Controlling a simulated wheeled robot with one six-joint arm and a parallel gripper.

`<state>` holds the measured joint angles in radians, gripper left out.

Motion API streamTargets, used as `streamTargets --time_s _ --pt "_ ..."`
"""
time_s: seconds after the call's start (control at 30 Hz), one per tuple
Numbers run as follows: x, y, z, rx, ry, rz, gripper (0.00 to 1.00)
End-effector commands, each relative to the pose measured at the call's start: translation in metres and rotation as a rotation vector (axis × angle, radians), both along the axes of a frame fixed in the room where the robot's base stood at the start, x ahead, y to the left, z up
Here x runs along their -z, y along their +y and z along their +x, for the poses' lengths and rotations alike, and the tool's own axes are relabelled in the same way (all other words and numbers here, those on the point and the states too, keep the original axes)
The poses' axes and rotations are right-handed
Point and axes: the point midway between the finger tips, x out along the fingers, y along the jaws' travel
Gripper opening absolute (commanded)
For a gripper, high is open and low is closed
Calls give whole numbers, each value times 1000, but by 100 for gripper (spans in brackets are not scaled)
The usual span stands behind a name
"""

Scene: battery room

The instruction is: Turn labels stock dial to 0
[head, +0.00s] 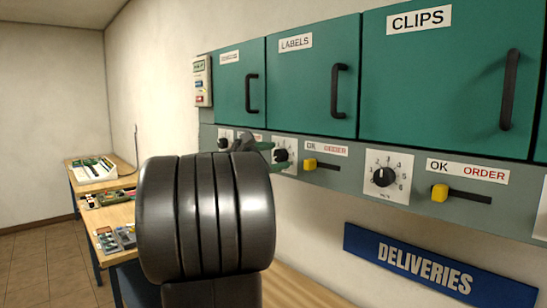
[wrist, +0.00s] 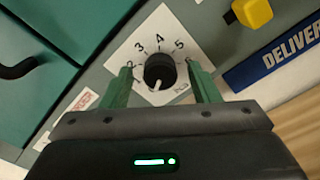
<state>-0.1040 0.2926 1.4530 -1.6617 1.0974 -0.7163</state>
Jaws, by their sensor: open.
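The labels stock dial (head: 281,155) is a black round knob on a white scale plate below the green LABELS door (head: 300,80). In the wrist view the dial (wrist: 160,68) is near the centre, with 2, 3, 4 and 5 readable around its upper side. Its white pointer mark is at the lower edge of the knob, pointing down and slightly left; the number there cannot be read. My gripper (wrist: 159,72) is open, with one green finger on each side of the knob and visible gaps to it. In the head view my arm partly hides the gripper (head: 272,156).
A yellow slider (head: 310,163) is just right of the dial. The clips dial (head: 382,177) and another yellow slider (head: 439,192) are farther right. The LABELS door handle (head: 338,90) sticks out above. A blue DELIVERIES sign (head: 430,268) is below. Tables with parts (head: 110,215) stand at left.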

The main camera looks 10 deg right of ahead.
Motion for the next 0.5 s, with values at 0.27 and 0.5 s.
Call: streamTargets --time_s 0.27,0.5 --pt "2 22 -13 -4 -1 0 55" --pt "2 63 -40 -6 -2 1 55"
